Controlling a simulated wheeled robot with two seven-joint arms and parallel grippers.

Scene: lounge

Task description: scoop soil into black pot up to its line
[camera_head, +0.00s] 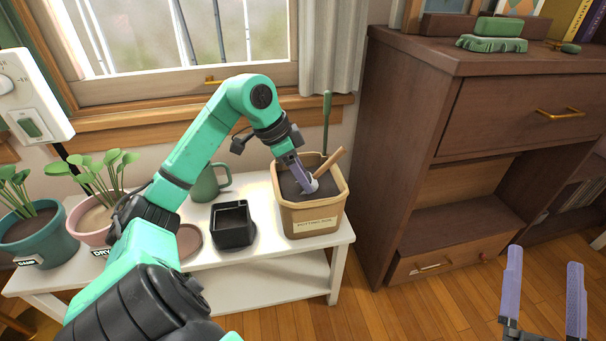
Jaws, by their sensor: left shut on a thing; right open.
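The black pot (233,235) stands upright on the white bench, left of the soil tub. Its inside looks dark, and I cannot make out its line or how much soil it holds. The tan tub (315,222) labelled potting soil holds dark soil (291,184). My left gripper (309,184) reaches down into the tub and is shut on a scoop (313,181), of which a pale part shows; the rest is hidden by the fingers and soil. My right gripper (545,295) is open and empty at the lower right, over the floor.
A wooden stick (329,163) and a green-handled tool (326,120) stand up from the tub. A green mug (208,184), a round saucer (188,240) and two potted plants share the white bench (262,285). A brown cabinet (400,150) stands to the right.

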